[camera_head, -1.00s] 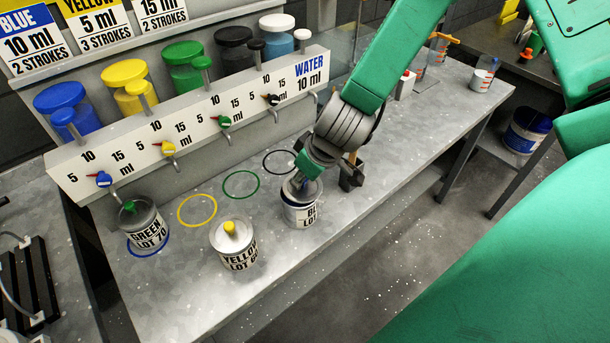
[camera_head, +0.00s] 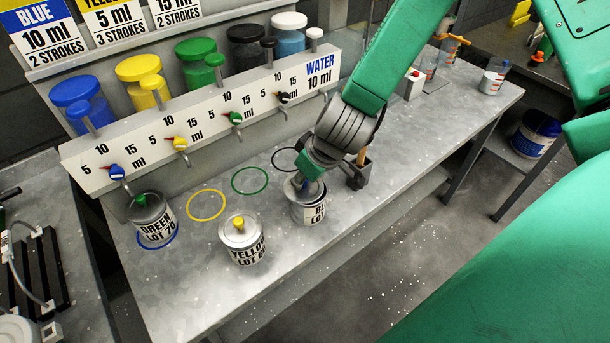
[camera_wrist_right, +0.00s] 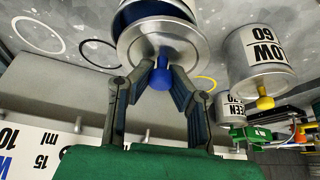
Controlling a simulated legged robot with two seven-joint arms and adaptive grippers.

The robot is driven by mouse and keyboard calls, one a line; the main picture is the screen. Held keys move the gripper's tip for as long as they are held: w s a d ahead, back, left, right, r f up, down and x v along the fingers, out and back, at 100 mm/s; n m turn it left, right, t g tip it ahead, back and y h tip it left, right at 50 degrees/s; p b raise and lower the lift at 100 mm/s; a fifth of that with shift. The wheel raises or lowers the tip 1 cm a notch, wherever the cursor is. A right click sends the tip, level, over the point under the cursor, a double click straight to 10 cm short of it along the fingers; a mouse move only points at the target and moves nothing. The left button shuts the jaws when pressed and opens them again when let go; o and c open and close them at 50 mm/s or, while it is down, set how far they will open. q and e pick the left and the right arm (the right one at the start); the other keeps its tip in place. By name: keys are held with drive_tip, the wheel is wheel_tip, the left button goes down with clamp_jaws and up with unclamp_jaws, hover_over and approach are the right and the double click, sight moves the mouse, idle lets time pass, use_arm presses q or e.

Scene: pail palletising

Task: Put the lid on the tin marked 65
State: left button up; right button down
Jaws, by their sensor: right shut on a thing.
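A tin with a black-on-white label (camera_head: 314,214) stands near the front of the bench; its lot number is hidden, and only "B" and "LO" can be read. My right gripper (camera_head: 307,188) is directly above it, shut on the blue knob (camera_wrist_right: 160,74) of a grey metal lid (camera_wrist_right: 160,42). In the right wrist view the lid lies across the tin's mouth (camera_wrist_right: 150,8), with blue showing between lid and rim. I cannot tell whether it touches the rim. My left gripper is not in view.
The lidded yellow tin, lot 60 (camera_head: 245,250), stands close on the left. The green tin, lot 70 (camera_head: 155,225), stands on the blue ring. The dispenser panel (camera_head: 200,140) runs behind.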

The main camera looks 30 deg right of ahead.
drive_tip(key=shift+d+f, duration=0.2)
drive_tip(key=shift+d, duration=0.35)
drive_tip(key=shift+f, duration=0.1)
idle(0.3)
drive_tip(key=shift+d, duration=0.25)
drive_tip(key=shift+a, duration=0.35)
idle(0.5)
